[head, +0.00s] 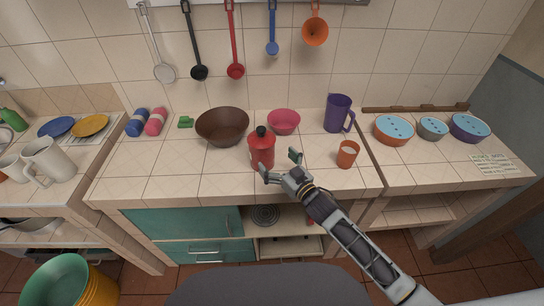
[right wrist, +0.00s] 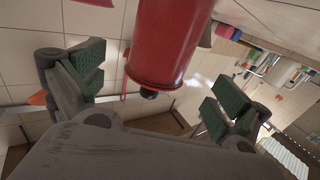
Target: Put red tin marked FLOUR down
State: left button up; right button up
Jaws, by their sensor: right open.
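The red tin (head: 262,152) with a black knob on its lid stands upright near the middle front of the counter in the head view. Any marking on it is too small to read. In the right wrist view the red tin (right wrist: 170,45) fills the top middle, in front of the spread fingers. My right gripper (head: 280,164) is open beside the tin's lower right side, with one finger in front of the tin and one to its right. In the right wrist view a gap shows between each finger pad and the tin. My left gripper is not in view.
A brown bowl (head: 222,124) and a pink bowl (head: 284,121) stand behind the tin. An orange cup (head: 347,154) and a purple pitcher (head: 338,113) stand to the right. The counter's (head: 165,175) left front is clear. Utensils hang on the wall above.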

jog(key=shift+v, duration=1.55)
